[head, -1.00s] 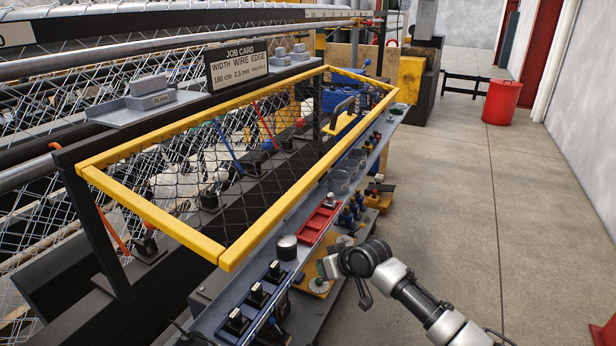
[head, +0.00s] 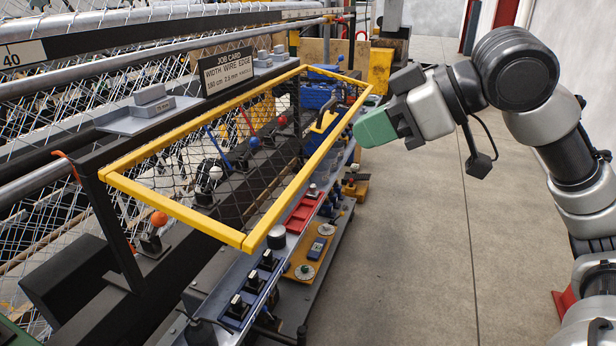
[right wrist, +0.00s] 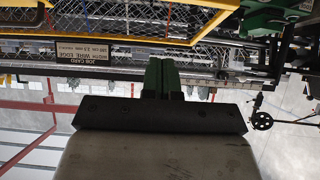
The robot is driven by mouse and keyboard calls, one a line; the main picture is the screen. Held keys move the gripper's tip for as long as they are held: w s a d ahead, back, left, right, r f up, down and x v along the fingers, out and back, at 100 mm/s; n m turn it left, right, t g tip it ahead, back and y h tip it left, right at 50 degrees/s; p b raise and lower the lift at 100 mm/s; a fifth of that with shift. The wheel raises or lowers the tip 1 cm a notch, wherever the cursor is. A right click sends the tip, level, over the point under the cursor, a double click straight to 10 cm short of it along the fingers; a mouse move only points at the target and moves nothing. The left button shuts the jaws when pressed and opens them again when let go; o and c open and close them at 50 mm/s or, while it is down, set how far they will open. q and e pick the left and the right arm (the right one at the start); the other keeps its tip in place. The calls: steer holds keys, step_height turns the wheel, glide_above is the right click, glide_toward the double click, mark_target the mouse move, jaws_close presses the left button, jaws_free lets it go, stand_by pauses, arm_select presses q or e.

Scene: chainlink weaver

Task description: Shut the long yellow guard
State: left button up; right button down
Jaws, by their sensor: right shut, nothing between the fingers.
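The long yellow guard (head: 175,211) is a yellow frame filled with dark wire mesh, reaching out over the machine front. Its long front bar (head: 300,172) stands clear above the grey control ledge, with dark levers and rods seen through the mesh. My right gripper (head: 372,128) has green fingers, shut and empty. It is in the air just right of the bar's far part; I cannot tell if they touch. In the right wrist view, which is upside down, the shut fingers (right wrist: 161,76) point towards the machine, and the yellow frame (right wrist: 130,37) crosses the top. My left gripper is not in view.
The job card sign (head: 226,72) stands behind the guard. Chain-link mesh fills the left. The concrete floor (head: 430,250) at the right is free.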

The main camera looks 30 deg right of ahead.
steer(key=p, duration=0.2)
glide_toward(287, 188)
steer(key=w+a+r, duration=0.1)
steer(key=w+a, duration=0.1)
steer(key=w, duration=0.1)
steer(key=f, duration=0.1)
steer(key=w+a+f, duration=0.1)
steer(key=f, duration=0.1)
steer(key=shift+a, duration=0.15)
steer(key=shift+w+f, duration=0.1)
steer(key=shift+f, duration=0.55)
